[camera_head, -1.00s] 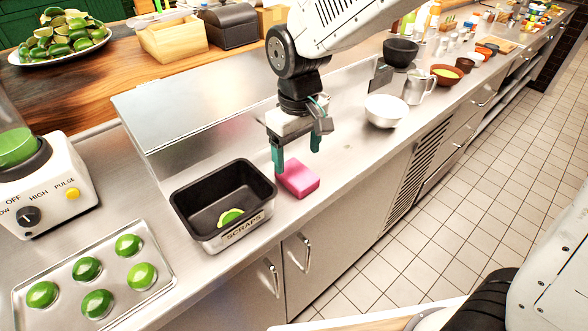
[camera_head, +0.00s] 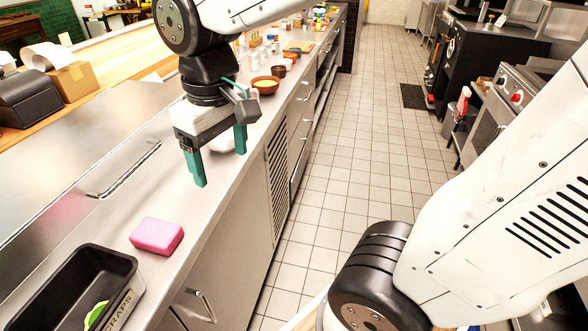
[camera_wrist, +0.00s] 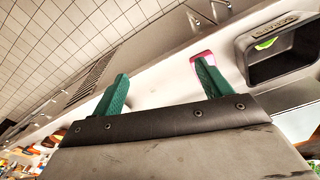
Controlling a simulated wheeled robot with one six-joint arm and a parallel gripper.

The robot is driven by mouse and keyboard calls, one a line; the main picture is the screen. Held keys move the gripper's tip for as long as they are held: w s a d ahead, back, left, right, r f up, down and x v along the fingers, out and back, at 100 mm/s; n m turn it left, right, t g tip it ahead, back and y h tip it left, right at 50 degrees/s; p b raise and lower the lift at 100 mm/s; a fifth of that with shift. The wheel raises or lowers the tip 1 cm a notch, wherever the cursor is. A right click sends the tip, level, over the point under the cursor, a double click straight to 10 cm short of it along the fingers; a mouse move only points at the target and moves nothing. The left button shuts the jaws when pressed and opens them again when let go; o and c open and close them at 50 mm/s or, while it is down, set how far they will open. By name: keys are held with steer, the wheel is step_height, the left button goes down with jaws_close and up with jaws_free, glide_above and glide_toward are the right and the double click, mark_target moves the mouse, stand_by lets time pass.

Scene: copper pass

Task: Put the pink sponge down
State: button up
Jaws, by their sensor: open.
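The pink sponge (camera_head: 157,236) lies flat on the steel counter (camera_head: 190,215), just behind and right of the black scraps bin (camera_head: 70,285). My gripper (camera_head: 220,165) is open and empty above the counter, up and to the right of the sponge, clear of it. In the wrist view the two green fingers of my gripper (camera_wrist: 165,85) are spread wide apart. The sponge (camera_wrist: 203,57) shows there partly hidden behind the right finger, next to the scraps bin (camera_wrist: 285,50).
A green lime piece (camera_head: 95,314) lies in the scraps bin. A white bowl is partly hidden behind my gripper. A brown bowl (camera_head: 265,86) and several small containers stand farther along the counter.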

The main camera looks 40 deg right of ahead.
steer(key=s+d+m, duration=0.3)
steer(key=s+d, duration=0.3)
steer(key=s, duration=0.5)
steer(key=shift+d+f+t, duration=0.3)
steer(key=shift+d, duration=0.05)
steer(key=shift+o, duration=0.5)
steer(key=shift+w, duration=0.15)
